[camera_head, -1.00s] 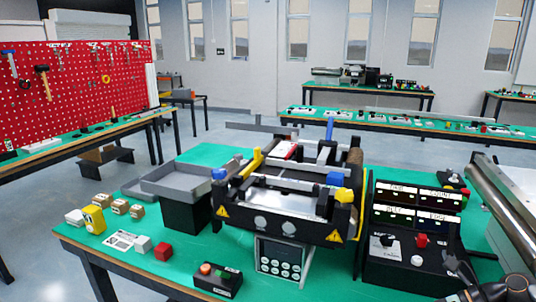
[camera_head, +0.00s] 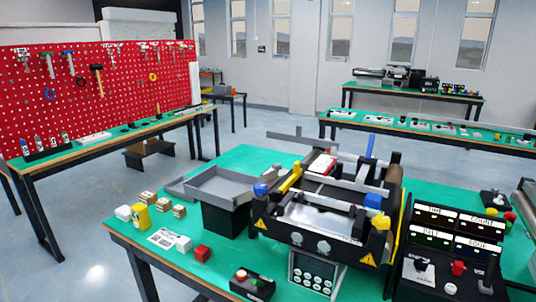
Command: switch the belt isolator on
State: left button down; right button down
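A black control console (camera_head: 408,278) stands at the right end of the near table. Its sloped face carries a black rotary knob with a light marking (camera_head: 420,265), a red control (camera_head: 458,268), a white button (camera_head: 449,288) and a dark upright lever (camera_head: 488,275). I cannot tell from lettering which one is the belt isolator, nor read its position. A panel of labelled displays (camera_head: 457,229) rises behind these controls. The mini conveyor (camera_head: 325,218) stands left of the console. Neither of my grippers shows now.
A grey tray (camera_head: 218,186), small boxes (camera_head: 148,197), a red cube (camera_head: 202,253) and a small button box (camera_head: 252,285) lie left of the conveyor. A keypad (camera_head: 313,273) is at the conveyor's front. A red pegboard (camera_head: 90,90) stands at the left.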

aim_at(490, 266)
jog(key=l+z, duration=0.15)
jog(key=z, duration=1.35)
